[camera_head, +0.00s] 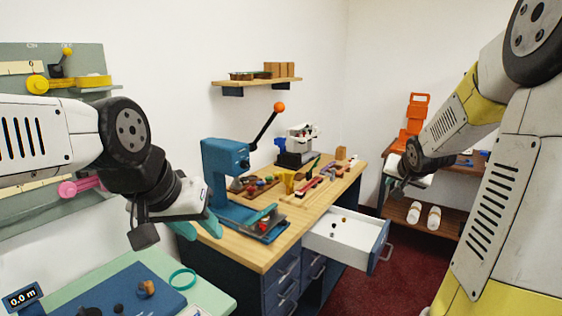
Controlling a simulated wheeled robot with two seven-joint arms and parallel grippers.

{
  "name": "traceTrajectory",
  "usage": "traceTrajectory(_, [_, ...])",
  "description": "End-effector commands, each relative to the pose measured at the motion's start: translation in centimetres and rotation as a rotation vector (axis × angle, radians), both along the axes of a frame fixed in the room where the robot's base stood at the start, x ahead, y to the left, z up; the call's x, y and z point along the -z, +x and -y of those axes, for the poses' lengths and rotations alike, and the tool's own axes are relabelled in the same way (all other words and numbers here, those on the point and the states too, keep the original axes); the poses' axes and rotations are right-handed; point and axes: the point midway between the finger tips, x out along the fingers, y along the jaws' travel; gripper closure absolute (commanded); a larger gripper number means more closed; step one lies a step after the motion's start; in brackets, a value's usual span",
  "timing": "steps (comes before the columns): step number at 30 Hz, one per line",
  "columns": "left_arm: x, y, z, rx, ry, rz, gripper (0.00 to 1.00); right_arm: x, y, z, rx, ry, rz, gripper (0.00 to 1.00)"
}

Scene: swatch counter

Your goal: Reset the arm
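A blue press (222,165) stands on the wooden workbench. Its black lever arm (266,125) slants up to the right and ends in an orange ball (279,107). My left gripper (199,229) is in front of the press, near the bench's left front edge. Its teal fingers look apart, with nothing seen between them. My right gripper (393,184) is further back on the right, past the open drawer, small and partly hidden by its own wrist. I cannot tell whether its fingers are open. Neither gripper appears to touch the lever.
An open white drawer (372,232) juts from the bench (250,248), holding small items. Tools and blocks crowd the bench top. A wall shelf (255,82) hangs above. A green table with a blue mat (135,290) is front left. A lever panel (85,125) is on the left wall.

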Motion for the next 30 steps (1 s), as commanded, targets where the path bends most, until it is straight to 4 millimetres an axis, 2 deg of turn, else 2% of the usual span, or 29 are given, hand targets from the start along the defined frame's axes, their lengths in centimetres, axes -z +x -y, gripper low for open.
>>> traceTrajectory(1, [0.0,0.0,0.0,0.000,0.000,0.000,0.64,-1.7,-2.0,-2.0,-0.028,-0.018,-0.020,0.81])
traceTrajectory(5, [0.0,0.0,0.0,0.000,0.000,0.000,0.64,-3.8,-8.1,-6.7,-0.114,-0.046,-0.109,0.81])
traceTrajectory(6, [0.0,0.0,0.0,0.000,0.000,0.000,0.64,-4.2,-10.1,-8.1,-0.148,-0.051,-0.136,0.81])
traceTrajectory(12, [0.0,0.0,0.0,0.000,0.000,0.000,0.64,-4.6,-20.1,-14.5,-0.350,-0.049,-0.248,0.81])
traceTrajectory(15, [0.0,0.0,0.0,0.000,0.000,0.000,0.64,-4.2,-23.8,-16.6,-0.441,-0.043,-0.285,0.81])
traceTrajectory(18, [0.0,0.0,0.0,0.000,0.000,0.000,0.64,-3.9,-26.1,-17.8,-0.501,-0.039,-0.309,0.81])
traceTrajectory(21, [0.0,0.0,0.0,0.000,0.000,0.000,0.64,-3.7,-27.2,-18.3,-0.529,-0.036,-0.321,0.81])
traceTrajectory(30, [0.0,0.0,0.0,0.000,0.000,0.000,0.64,-3.7,-27.3,-18.3,-0.532,-0.036,-0.323,0.81])
